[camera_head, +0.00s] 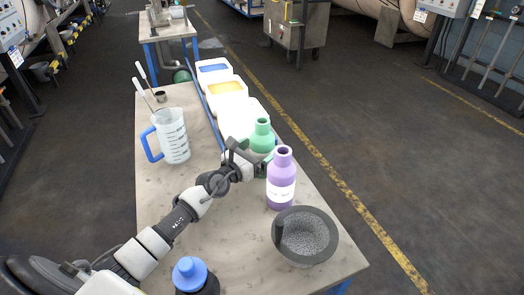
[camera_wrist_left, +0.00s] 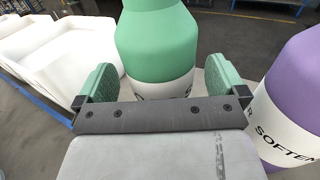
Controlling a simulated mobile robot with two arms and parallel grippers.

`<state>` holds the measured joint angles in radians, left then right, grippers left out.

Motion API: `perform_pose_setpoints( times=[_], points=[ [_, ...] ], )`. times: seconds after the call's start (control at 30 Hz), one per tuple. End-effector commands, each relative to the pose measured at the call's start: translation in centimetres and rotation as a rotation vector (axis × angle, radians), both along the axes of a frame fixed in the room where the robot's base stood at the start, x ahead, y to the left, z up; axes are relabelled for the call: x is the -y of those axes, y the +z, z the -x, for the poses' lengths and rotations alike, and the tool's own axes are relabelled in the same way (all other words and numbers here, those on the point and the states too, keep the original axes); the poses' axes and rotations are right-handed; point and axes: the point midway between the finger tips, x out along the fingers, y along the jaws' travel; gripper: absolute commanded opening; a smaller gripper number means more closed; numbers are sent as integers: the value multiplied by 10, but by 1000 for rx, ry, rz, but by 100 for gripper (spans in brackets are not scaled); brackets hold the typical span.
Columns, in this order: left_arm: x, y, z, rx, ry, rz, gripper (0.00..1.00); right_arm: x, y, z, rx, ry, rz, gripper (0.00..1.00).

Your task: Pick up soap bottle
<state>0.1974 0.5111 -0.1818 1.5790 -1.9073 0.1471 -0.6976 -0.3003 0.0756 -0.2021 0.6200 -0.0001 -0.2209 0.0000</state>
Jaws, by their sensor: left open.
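A green bottle (camera_head: 262,135) stands upright on the table, partly hidden by my left gripper (camera_head: 250,160) in the head view. In the left wrist view the green bottle (camera_wrist_left: 157,45) is directly ahead, with a finger of my left gripper (camera_wrist_left: 158,85) on each side of its lower part. The fingers are spread, and I see no closed grip on the bottle. Its white label is mostly hidden, so I cannot read it. A purple bottle (camera_head: 281,180) stands just right of it; its label shows part of "SOFTENER" in the left wrist view (camera_wrist_left: 292,100). My right gripper is not in view.
White trays (camera_head: 214,70) line the table's far right edge. A measuring jug with a blue handle (camera_head: 172,137) stands left. A grey mortar-like bowl (camera_head: 304,236) and a dark bottle with a blue cap (camera_head: 190,272) are nearer.

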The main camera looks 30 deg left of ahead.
Motion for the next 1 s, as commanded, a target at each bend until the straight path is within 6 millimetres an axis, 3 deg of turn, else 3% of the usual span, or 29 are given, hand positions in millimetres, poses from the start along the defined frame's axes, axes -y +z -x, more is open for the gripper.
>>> perform_pose_setpoints(
  times=[0.17,0.43,0.83,1.0],
  points=[
    [5,0,-21,1,0,1,100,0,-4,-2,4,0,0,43],
    [6,0,-23,0,0,1,100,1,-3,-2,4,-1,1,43],
    [6,0,-22,0,0,1,39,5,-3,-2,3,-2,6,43],
    [6,1,-23,2,1,1,39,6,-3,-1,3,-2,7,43]
  ],
)
